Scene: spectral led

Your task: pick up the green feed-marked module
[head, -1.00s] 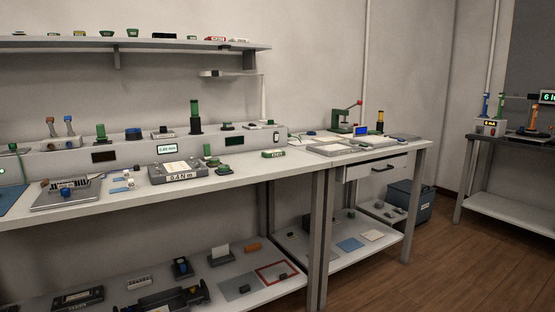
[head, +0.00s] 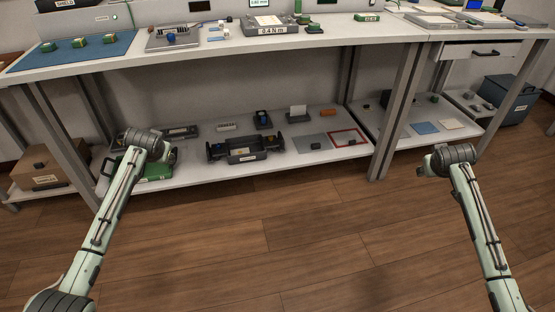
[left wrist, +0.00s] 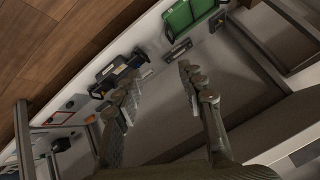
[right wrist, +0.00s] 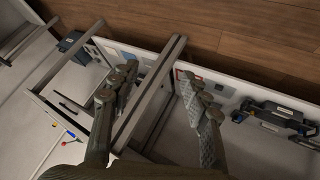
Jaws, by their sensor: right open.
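Several small green-topped modules show in the head view: a left one (head: 48,47), a middle one (head: 80,40) and a right one (head: 109,38) stand on a blue mat. Another green module (head: 367,17) sits further right on the worktop. Their markings are too small to read, so I cannot tell which is feed-marked. My left gripper (left wrist: 158,92) is open and empty. My right gripper (right wrist: 162,86) is open and empty. In the head view both arms end low in front of the bench, below the worktop, with the fingers mostly hidden.
The blue mat (head: 27,62) lies at the worktop's left end. Bench legs (head: 397,110) stand between the arms. The wooden floor (head: 280,240) is clear.

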